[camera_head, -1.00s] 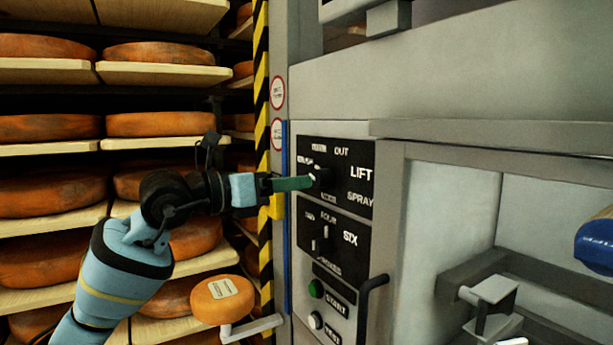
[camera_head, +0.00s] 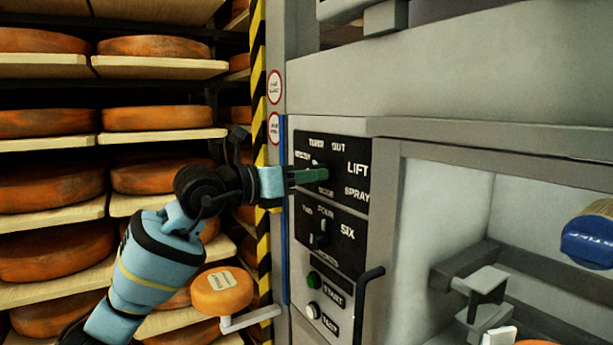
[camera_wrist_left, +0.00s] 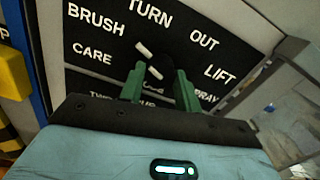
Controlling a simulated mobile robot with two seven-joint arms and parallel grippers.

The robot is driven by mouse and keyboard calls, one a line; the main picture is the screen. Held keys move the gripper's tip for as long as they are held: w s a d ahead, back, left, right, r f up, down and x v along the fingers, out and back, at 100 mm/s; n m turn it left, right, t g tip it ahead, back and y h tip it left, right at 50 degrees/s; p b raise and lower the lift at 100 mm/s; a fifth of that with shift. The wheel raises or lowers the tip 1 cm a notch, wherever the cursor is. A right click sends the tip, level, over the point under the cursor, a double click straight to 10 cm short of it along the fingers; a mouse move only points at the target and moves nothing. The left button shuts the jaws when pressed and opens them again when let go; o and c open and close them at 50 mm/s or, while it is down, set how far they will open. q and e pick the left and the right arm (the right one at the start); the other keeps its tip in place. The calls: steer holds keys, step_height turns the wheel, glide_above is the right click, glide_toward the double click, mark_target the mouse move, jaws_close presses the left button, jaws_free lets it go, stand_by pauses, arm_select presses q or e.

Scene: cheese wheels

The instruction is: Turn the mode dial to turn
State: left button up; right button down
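The mode dial (camera_wrist_left: 152,62) is a dark knob with white marks on the black upper panel, ringed by the words CARE, BRUSH, TURN, OUT, LIFT and SPRAY. Its upper white mark points up and left, roughly between BRUSH and TURN. The dial is largely hidden by my gripper in the head view. My left gripper (camera_head: 322,174) reaches in from the left, with its green fingers at the panel. In the left wrist view, the fingers (camera_wrist_left: 159,88) are apart, one on each side of the dial's lower part. Whether they touch it I cannot tell. My right gripper is not in view.
Below is a second selector (camera_head: 319,238) marked TWO, FOUR, SIX, then a green START button (camera_head: 313,279), a white button (camera_head: 313,309) and a dark handle (camera_head: 368,300). Shelves of orange cheese wheels (camera_head: 152,117) stand left. An open bay with a blue cylinder (camera_head: 588,241) lies right.

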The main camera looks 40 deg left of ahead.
arm_select(q)
steer(key=shift+c, duration=0.5)
steer(key=shift+m, duration=0.4)
steer(key=m, duration=0.7)
steer(key=shift+m+b, duration=0.35)
steer(key=shift+m, duration=0.05)
steer(key=o, duration=1)
steer(key=shift+c, duration=0.2)
